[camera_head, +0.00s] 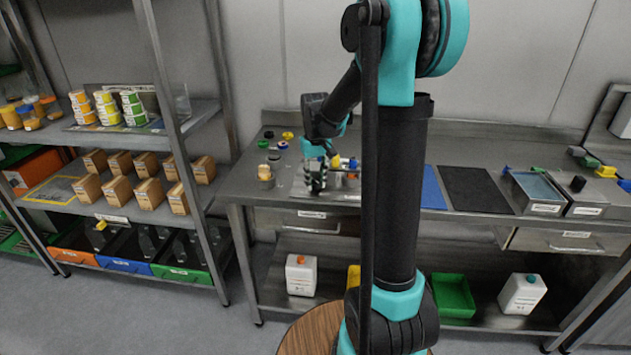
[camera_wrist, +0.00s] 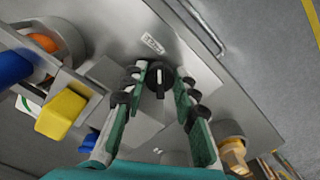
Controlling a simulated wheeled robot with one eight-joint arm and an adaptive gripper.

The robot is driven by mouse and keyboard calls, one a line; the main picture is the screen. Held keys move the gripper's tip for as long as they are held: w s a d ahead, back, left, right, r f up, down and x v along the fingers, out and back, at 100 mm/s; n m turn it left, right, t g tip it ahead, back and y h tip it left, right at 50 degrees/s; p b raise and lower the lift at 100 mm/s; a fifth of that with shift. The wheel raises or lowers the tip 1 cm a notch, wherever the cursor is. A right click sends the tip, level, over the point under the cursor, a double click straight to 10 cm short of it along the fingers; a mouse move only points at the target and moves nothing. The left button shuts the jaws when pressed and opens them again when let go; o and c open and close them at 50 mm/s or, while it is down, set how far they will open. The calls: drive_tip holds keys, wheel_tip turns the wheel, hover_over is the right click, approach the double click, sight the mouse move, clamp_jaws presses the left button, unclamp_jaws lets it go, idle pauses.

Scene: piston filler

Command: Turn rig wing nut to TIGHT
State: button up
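My gripper (camera_wrist: 160,72) points down at the steel bench top in the wrist view, with its two green and black fingers apart. A round black knob with a pale raised bar (camera_wrist: 160,82) lies between the fingertips. It looks like the rig wing nut, but I cannot read any TIGHT mark. I cannot tell whether the fingers touch it. In the head view my gripper (camera_head: 316,178) is low over the front left part of the bench, and the knob is hidden there.
In the wrist view a yellow block (camera_wrist: 61,114), a blue part (camera_wrist: 12,68) and an orange round part (camera_wrist: 43,43) are left of the fingers. A brass-coloured fitting (camera_wrist: 233,152) is at right. The bench (camera_head: 405,175) carries a dark mat (camera_head: 474,189).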

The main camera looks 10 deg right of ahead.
clamp_jaws()
drive_tip(key=shift+m, duration=0.4)
drive_tip(key=m, duration=0.5)
drive_tip(key=shift+m, duration=0.4)
drive_tip(key=m, duration=0.6)
drive_tip(key=shift+a+m, duration=0.1)
drive_tip(key=shift+m, duration=0.2)
drive_tip(key=shift+o, duration=1.7)
unclamp_jaws()
